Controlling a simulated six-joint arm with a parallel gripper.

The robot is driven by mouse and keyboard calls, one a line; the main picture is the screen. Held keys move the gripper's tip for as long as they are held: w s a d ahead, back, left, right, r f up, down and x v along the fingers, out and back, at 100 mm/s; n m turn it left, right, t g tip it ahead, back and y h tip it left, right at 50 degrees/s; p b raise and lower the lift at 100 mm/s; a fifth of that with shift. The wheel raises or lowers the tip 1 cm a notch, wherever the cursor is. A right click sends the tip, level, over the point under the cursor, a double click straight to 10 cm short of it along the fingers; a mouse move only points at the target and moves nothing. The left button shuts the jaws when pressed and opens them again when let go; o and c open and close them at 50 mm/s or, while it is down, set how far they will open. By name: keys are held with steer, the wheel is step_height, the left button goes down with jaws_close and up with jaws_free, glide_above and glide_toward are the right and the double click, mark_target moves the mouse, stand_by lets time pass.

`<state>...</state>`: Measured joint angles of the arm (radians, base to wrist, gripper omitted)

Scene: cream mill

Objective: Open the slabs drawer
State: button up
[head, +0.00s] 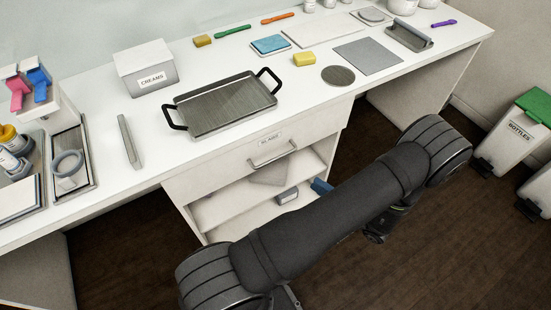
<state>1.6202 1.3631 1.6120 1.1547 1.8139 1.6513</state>
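The slabs drawer (233,172) is in the white unit under the worktop, near the middle of the head view. It has a label (270,138) reading SLABS and a grey bar handle (272,154). Its front looks flush with the unit, so it appears shut. My dark arm crosses the foreground from lower left to right, in front of the lower part of the unit. My gripper does not show, and nothing is seen touching the handle.
Open shelves (215,208) below the drawer hold a grey piece, a small box (287,196) and a blue item (321,187). A black-handled tray (226,105) stands on the worktop above. A green-lidded bottles bin (512,135) stands at right.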

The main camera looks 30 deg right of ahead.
step_height(320, 180, down, 2)
glide_toward(275, 158)
steer(key=x, duration=1)
steer(key=shift+f, duration=0.3)
jaws_close()
